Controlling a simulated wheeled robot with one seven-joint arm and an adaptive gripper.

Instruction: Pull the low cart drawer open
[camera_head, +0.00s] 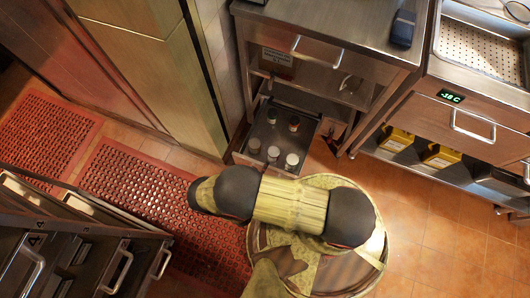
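The low cart drawer (246,160) shows at the bottom of the steel cart (330,25), at the centre top. It stands out from the cart front, and I look down into it. Several small jars or bottles (291,160) with pale and dark tops stand inside. My arm crosses the picture just below the drawer front and covers part of the floor before it. My gripper does not show, so I cannot see whether it touches the drawer. The drawer's handle is not visible.
An upper drawer with a bar handle (300,52) is shut above an open shelf. A steel counter unit (475,125) with yellow packs stands right. Another drawer cabinet (70,255) stands lower left. Red mats (150,185) cover the left floor; tiled floor (450,240) is clear at right.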

